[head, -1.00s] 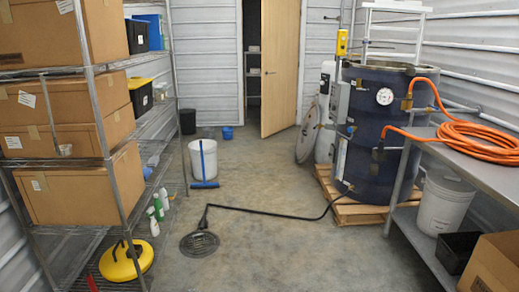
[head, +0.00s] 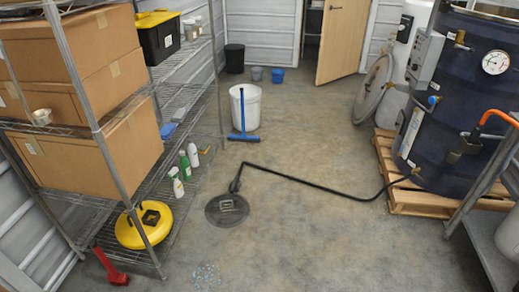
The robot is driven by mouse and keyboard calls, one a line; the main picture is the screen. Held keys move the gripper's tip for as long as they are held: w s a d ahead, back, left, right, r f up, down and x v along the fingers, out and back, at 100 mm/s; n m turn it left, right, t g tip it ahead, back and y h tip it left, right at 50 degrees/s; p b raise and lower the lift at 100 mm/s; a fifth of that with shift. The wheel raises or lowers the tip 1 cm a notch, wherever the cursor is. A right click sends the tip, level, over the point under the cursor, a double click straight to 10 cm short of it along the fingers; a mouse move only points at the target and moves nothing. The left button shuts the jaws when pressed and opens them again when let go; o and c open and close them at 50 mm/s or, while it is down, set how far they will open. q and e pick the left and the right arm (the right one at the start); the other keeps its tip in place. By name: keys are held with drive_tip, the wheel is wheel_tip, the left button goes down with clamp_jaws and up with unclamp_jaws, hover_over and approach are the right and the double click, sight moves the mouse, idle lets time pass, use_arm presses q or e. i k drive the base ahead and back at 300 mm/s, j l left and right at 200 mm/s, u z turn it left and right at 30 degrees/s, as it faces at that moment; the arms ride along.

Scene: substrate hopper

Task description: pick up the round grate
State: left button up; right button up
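A dark round grate (head: 227,210) lies flat on the concrete floor, left of the middle of the head view. A small pale, roughly rectangular shape shows at its centre; I cannot tell whether it is a handle or an opening. The end of a black hose (head: 290,175) lies at the grate's upper edge. The hose runs right along the floor to the dark blue tank (head: 470,100). Neither of my grippers is in view.
A wire shelf with cardboard boxes (head: 92,157) stands at left, a yellow round item (head: 145,222) on its bottom shelf. A red tool (head: 110,268) and pale specks (head: 207,277) lie nearby. A metal disc (head: 374,88) leans by the tank's pallet (head: 425,203).

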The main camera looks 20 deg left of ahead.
sight(236, 218)
drive_tip(key=i+l+u, duration=0.15)
drive_tip(key=i+u, duration=0.35)
drive_tip(key=i, duration=0.2)
drive_tip(key=i+l+u, duration=0.45)
drive_tip(key=i, duration=0.2)
drive_tip(key=i+l+u, duration=0.5)
drive_tip(key=i+l, duration=0.05)
drive_tip(key=l, duration=0.1)
